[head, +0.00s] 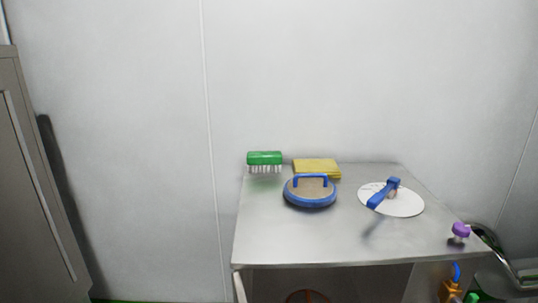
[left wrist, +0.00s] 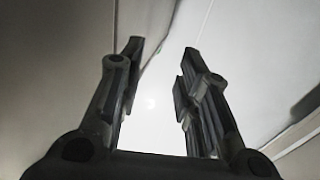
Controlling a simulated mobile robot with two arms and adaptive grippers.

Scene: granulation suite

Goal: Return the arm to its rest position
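My left gripper (left wrist: 163,75) shows in the left wrist view with its two dark fingers spread apart. Nothing is between the fingers; only pale wall or ceiling surfaces show behind them. Neither gripper and neither arm shows in the head view, so where the left gripper is relative to the table cannot be told. My right gripper is in neither view.
A steel table (head: 330,240) stands against a white wall. On it are a green brush (head: 264,158), a yellow sponge or cloth (head: 316,167), a blue-rimmed round lid (head: 310,199) and a white disc (head: 405,203) with a blue handle. A grey cabinet (head: 35,180) is at left.

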